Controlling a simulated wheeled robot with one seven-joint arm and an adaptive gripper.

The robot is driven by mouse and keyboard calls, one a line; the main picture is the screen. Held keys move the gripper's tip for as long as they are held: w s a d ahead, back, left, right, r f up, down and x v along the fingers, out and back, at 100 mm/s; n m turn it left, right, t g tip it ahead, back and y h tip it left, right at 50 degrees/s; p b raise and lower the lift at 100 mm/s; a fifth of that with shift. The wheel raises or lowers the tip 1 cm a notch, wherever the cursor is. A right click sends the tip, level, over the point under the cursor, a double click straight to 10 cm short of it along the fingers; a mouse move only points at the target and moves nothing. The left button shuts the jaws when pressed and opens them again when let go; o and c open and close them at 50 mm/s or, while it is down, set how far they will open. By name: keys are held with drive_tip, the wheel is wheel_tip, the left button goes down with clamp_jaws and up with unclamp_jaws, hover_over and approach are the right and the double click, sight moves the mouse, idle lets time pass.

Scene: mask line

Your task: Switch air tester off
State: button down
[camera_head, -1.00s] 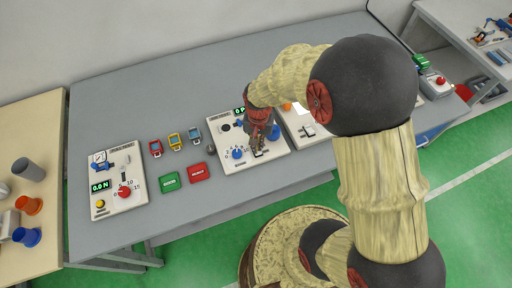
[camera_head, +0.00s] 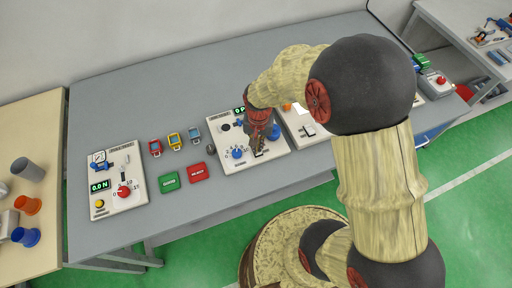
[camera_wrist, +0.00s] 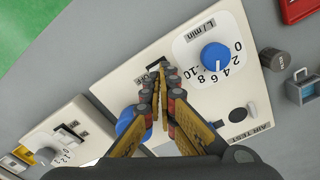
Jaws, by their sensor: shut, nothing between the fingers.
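The air tester (camera_head: 222,143) is a white panel in the middle of the grey table. The wrist view shows its "AIR TEST" label (camera_wrist: 252,133) and a blue dial (camera_wrist: 215,57) with an L/min scale. A small dark switch (camera_wrist: 154,66) with "OFF" lettering beside it lies at my fingertips, which largely cover it; its position cannot be told. A round blue part (camera_wrist: 131,124) is partly hidden behind my fingers. My gripper (camera_wrist: 161,74) is shut and empty, pointing down at the panel; contact with the switch cannot be told. It also shows in the head view (camera_head: 258,152).
Another white panel (camera_head: 300,133) stands close on the right, partly behind my arm. Green (camera_head: 169,182) and red (camera_head: 198,172) blocks lie left of the tester. A force panel (camera_head: 131,197) is further left. The table's back is clear.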

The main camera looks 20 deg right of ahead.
drive_tip(key=shift+f+b, duration=0.45)
drive_tip(key=shift+f, duration=0.3)
idle(0.4)
drive_tip(key=shift+r+p, duration=2.7)
drive_tip(key=shift+r, duration=0.85)
